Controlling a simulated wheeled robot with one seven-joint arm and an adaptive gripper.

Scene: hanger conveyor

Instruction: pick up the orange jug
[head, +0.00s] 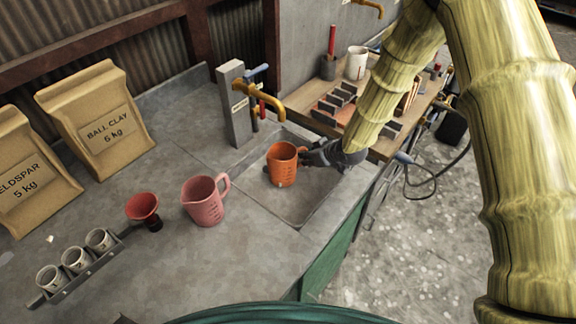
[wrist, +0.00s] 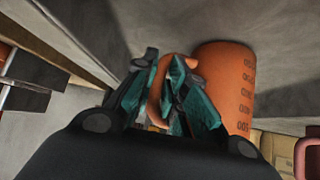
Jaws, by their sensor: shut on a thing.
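The orange jug (head: 281,165) is upright at the sink basin, below the brass tap, in the head view. My gripper (head: 308,156) comes from the right and is shut on the jug's handle. In the wrist view my gripper's two fingers (wrist: 166,95) close around the handle (wrist: 154,105), and the jug's body (wrist: 222,85) with its printed scale stands just beyond them to the right. Whether the jug's base touches the basin floor, I cannot tell.
A pink jug (head: 204,200), a red funnel (head: 143,207) and a rack of small cups (head: 76,260) stand on the counter to the left. A brass tap (head: 266,101) on a grey post rises behind the basin (head: 305,207). Clay bags (head: 100,120) stand at the back left.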

